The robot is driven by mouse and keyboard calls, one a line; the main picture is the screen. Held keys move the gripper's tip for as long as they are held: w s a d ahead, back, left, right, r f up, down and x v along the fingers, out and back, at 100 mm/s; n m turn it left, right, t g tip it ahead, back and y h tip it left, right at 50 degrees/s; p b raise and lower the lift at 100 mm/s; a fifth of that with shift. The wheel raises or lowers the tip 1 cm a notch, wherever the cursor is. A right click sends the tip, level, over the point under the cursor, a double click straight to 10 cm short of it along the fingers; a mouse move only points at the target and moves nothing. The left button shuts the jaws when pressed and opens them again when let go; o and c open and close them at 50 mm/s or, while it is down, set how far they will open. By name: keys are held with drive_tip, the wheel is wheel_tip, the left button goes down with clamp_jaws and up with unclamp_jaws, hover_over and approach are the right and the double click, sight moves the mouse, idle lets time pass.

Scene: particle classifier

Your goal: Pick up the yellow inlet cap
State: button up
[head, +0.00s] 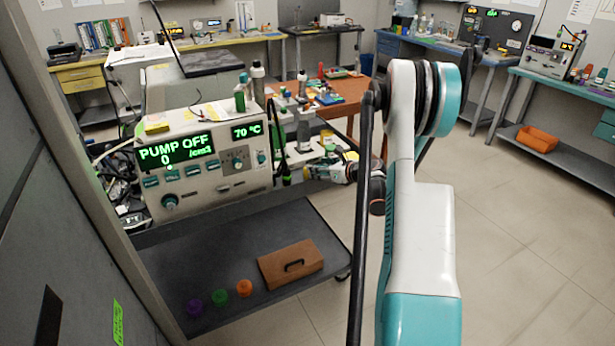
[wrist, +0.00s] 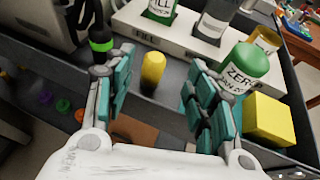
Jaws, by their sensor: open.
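A small upright yellow cylinder with a rounded top (wrist: 152,70), apparently the yellow inlet cap, stands in front of the white bottle rack in the wrist view. My gripper (wrist: 161,64) is open, with its teal-padded fingers on either side of the cylinder in the picture. A gap shows between the cylinder and each finger, and nothing is held. In the head view my gripper (head: 342,172) is small beside the cart's right end, and I cannot make out the cylinder there.
A green ZERO bottle (wrist: 245,70) and a yellow block (wrist: 268,120) are close to the right finger. A black tube with a green band (wrist: 101,42) is near the left finger. The pump machine (head: 200,165) stands left of my arm. Coloured caps (head: 219,297) lie on the lower shelf.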

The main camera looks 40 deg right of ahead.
drive_tip(key=shift+x, duration=0.9)
drive_tip(key=b+x, duration=0.1)
drive_tip(key=x, duration=0.1)
drive_tip(key=b+x, duration=0.1)
drive_tip(key=x, duration=0.1)
drive_tip(key=shift+a+f+b, duration=0.2)
drive_tip(key=shift+a+b, duration=0.1)
drive_tip(key=shift+a, duration=0.05)
drive_tip(key=shift+w+f, duration=0.1)
drive_tip(key=shift+w, duration=0.35)
drive_tip(key=shift+c, duration=0.2)
drive_tip(key=c, duration=1)
